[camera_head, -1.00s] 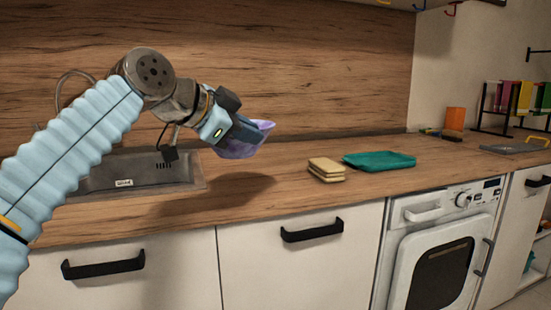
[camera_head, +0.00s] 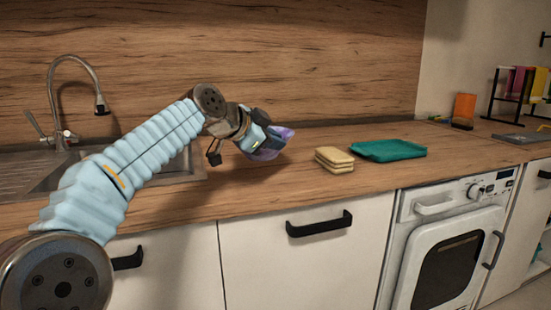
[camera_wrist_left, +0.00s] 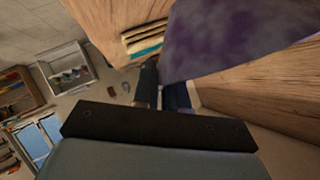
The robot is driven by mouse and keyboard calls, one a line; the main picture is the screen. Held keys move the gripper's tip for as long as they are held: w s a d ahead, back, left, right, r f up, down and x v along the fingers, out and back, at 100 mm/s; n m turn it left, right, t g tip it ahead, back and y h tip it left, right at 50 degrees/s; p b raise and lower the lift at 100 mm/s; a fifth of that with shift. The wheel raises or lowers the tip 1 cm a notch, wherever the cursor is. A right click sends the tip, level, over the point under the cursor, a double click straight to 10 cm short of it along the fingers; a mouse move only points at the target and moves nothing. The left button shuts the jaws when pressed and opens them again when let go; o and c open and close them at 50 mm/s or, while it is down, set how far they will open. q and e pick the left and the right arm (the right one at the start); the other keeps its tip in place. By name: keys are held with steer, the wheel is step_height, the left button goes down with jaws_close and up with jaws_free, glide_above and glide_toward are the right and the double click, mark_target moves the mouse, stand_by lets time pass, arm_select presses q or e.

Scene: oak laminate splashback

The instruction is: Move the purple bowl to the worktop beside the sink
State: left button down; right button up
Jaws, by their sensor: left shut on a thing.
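The purple bowl (camera_head: 277,141) is in my left gripper (camera_head: 266,143), tilted, over or at the worktop (camera_head: 240,195) to the right of the sink. The gripper hides much of the bowl, and I cannot tell whether it touches the wood. In the left wrist view the bowl (camera_wrist_left: 240,35) fills the upper right, close to the fingers (camera_wrist_left: 165,97). The sink (camera_head: 185,172) is at the left, partly behind my left arm. My right gripper does not show.
Stacked yellow sponges (camera_head: 334,160) and a teal tray (camera_head: 388,150) lie to the right of the bowl. A curved tap (camera_head: 75,62) stands behind the sink. An orange block (camera_head: 464,107) and a black rack (camera_head: 497,92) are farther right. Worktop in front of the bowl is clear.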

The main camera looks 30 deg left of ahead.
arm_select(q)
steer(key=f, duration=0.2)
steer(key=w+f, duration=0.1)
steer(key=f, duration=0.1)
steer(key=shift+w+a+f, duration=0.1)
steer(key=shift+w+f, duration=0.05)
steer(key=shift+f, duration=0.2)
steer(key=c, duration=1.2)
jaws_free()
steer(key=shift+o, duration=0.2)
steer(key=b+v, duration=0.1)
steer(key=v, duration=1.1)
steer(key=shift+r, duration=0.1)
